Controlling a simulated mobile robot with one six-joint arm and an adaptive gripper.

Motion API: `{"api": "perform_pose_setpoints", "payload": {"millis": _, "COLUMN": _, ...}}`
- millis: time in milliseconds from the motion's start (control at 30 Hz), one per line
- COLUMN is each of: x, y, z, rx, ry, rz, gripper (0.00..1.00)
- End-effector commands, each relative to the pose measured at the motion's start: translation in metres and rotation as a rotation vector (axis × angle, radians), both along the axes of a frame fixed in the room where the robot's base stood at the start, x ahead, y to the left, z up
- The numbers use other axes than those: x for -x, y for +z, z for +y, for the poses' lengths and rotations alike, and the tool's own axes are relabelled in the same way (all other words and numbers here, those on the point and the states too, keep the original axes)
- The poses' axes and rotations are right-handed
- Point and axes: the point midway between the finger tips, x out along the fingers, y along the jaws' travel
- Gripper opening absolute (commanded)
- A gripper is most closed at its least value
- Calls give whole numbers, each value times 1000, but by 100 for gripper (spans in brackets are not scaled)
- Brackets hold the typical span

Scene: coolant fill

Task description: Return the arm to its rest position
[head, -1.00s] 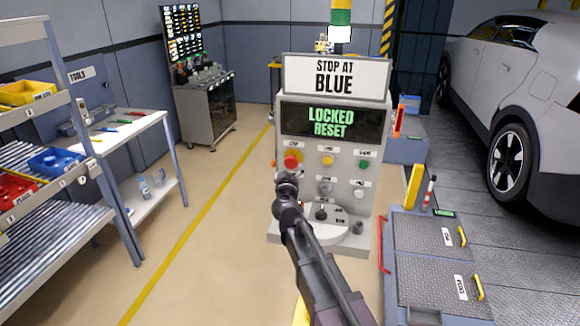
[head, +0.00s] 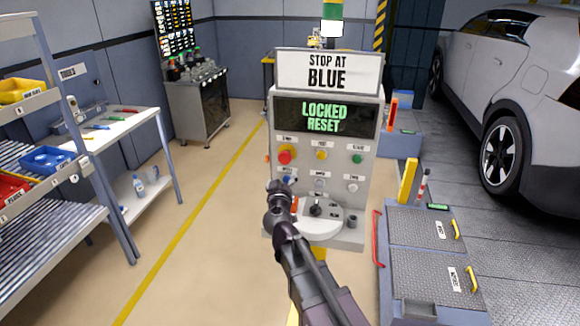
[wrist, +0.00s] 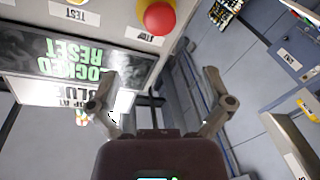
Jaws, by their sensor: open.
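My arm reaches up from the bottom of the head view toward the grey control console (head: 360,120). My gripper (wrist: 160,85) is open and empty in the wrist view, its two fingers spread apart. In the head view the end of my arm (head: 278,200) is in front of the console's lower left, below the red button (head: 286,155). The red button also shows at the top of the wrist view (wrist: 157,17), apart from the fingers. The console screen (head: 325,117) reads "LOCKED RESET" in green. The sign above it (head: 327,72) reads "STOP AT BLUE".
Left are a shelf rack with yellow (head: 22,91) and blue (head: 46,159) bins and a tool table (head: 125,130). A dark cabinet (head: 200,105) stands at the back. Right are a low platform (head: 430,255) and a white car (head: 510,80). The floor left of the console is clear.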

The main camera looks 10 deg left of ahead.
Motion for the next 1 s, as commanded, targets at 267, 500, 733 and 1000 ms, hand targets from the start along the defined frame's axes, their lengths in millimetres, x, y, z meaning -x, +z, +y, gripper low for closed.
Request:
{"api": "perform_pose_setpoints", "payload": {"millis": 267, "x": -6, "y": -10, "z": -48, "rx": -17, "ry": -123, "rz": 55, "gripper": 100}}
{"api": "perform_pose_setpoints", "payload": {"millis": 500, "x": -4, "y": -43, "z": -148, "rx": -44, "ry": -374, "rz": 231, "gripper": 100}}
{"api": "perform_pose_setpoints", "payload": {"millis": 733, "x": 24, "y": -89, "z": -238, "rx": -69, "ry": -586, "rz": 504, "gripper": 100}}
{"api": "perform_pose_setpoints", "payload": {"millis": 1000, "x": 82, "y": -142, "z": -306, "rx": -116, "ry": -704, "rz": 893, "gripper": 100}}
